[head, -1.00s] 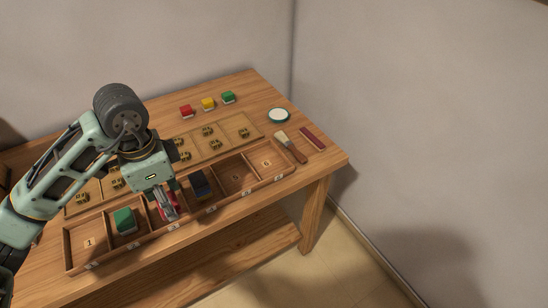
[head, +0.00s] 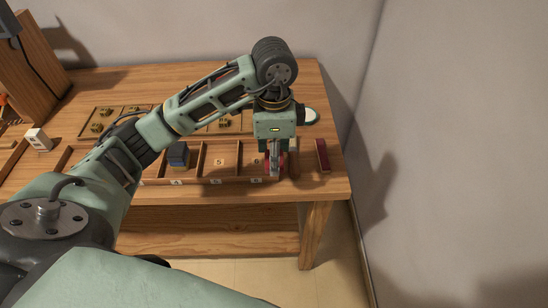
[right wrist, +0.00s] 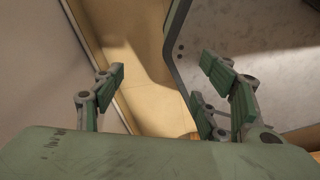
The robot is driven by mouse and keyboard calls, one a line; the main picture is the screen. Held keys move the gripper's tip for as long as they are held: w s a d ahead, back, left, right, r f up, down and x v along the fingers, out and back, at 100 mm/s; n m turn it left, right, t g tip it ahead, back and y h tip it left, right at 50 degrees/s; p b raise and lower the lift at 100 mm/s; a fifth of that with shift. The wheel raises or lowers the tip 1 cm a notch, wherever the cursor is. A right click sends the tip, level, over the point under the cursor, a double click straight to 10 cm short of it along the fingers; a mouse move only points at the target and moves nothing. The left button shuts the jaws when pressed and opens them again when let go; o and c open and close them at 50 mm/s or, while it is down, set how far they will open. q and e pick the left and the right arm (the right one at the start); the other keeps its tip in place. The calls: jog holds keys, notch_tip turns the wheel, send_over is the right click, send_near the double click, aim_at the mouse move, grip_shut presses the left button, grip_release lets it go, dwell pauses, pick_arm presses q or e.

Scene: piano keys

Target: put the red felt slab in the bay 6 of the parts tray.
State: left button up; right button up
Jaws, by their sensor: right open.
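My left gripper (head: 274,160) points down at bay 6 at the right end of the wooden parts tray (head: 225,181). It is shut on the red felt slab (head: 267,166), of which only small red edges show beside the fingers. The slab is at bay 6, but I cannot tell whether it touches the bay floor. The gripper and slab hide most of that bay. My right gripper (right wrist: 165,90) shows only in the right wrist view, open and empty, with floor below it.
A dark blue block (head: 178,155) sits in bay 4. Right of the tray are a partly hidden brush (head: 293,164) and a dark red bar (head: 322,156). A round white-topped item (head: 311,115) stands behind. My left arm covers the tray's left part.

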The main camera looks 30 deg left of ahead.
pick_arm(q)
send_near(256, 161)
jog(key=s+d, duration=0.3)
jog(key=w+a+f, duration=0.2)
jog(key=shift+w+a+p, duration=0.2)
jog(key=shift+w+p, duration=0.1)
jog(key=shift+w, duration=0.05)
jog(key=shift+w+a+f, duration=0.15)
jog(key=shift+f, duration=0.35)
notch_tip(256, 161, down, 2)
jog(key=shift+f+p, duration=0.25)
jog(key=shift+p, duration=0.15)
jog(key=shift+a+f, duration=0.1)
jog(key=shift+f, duration=0.3)
pick_arm(e)
jog(key=shift+s+a+r, duration=0.25)
jog(key=shift+a+r, duration=0.15)
jog(key=shift+r, duration=0.15)
pick_arm(q)
jog(key=shift+f, duration=0.1)
